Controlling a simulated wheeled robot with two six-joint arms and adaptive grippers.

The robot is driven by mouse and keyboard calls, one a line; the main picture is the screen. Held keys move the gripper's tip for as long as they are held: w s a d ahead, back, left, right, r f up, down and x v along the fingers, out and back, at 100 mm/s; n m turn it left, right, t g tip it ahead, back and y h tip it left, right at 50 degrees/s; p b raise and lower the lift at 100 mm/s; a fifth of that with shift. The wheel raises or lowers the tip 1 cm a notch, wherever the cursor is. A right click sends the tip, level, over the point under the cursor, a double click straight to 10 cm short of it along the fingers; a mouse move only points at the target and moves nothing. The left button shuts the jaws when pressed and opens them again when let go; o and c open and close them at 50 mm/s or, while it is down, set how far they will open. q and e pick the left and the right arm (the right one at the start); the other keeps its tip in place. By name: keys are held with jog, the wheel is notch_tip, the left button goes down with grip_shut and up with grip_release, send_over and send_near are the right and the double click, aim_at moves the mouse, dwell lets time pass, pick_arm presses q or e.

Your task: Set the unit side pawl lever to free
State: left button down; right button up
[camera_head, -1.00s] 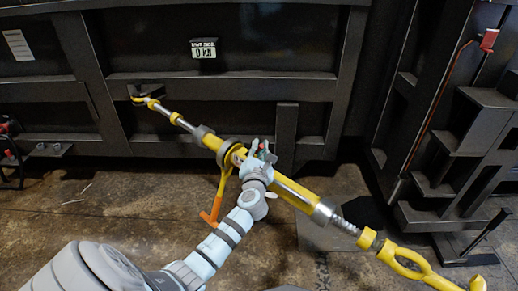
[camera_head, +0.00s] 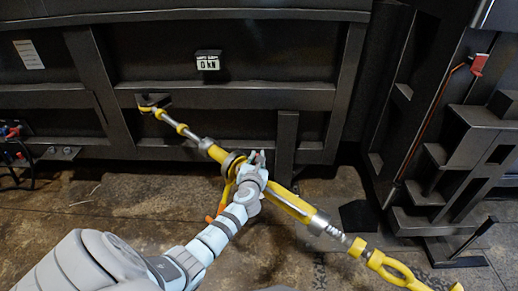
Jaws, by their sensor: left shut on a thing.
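A yellow and silver ratchet turnbuckle (camera_head: 290,203) runs diagonally from the dark container wall at upper left to the lower right. Its ratchet collar (camera_head: 232,162) is near the middle. The yellow ratchet handle (camera_head: 228,190) hangs below the collar, with its orange grip mostly hidden behind my left arm. My left gripper (camera_head: 254,160) is at the turnbuckle body, just right of the collar. It is shut on a small part there, apparently the pawl lever, which the fingers hide. I cannot tell the lever's position. My right gripper is not in view.
The dark ribbed container wall (camera_head: 240,124) stands behind, with a small force display (camera_head: 208,62) reading 0 kN. A black stepped frame (camera_head: 470,150) stands at right. Red and black fittings (camera_head: 14,135) are at far left. Open concrete floor (camera_head: 110,215) lies below.

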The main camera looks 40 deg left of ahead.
pick_arm(q)
jog(key=a+r+n+h+p, duration=0.1)
jog(key=p, duration=0.2)
jog(key=shift+a+p, duration=0.1)
jog(key=shift+p, duration=0.2)
jog(key=shift+a+f+n+g+h+p, duration=0.35)
jog(key=shift+n+p, duration=0.25)
jog(key=shift+p, duration=0.25)
jog(key=shift+r, duration=0.1)
jog(key=c, duration=1.6)
grip_release()
jog(key=v, duration=1.2)
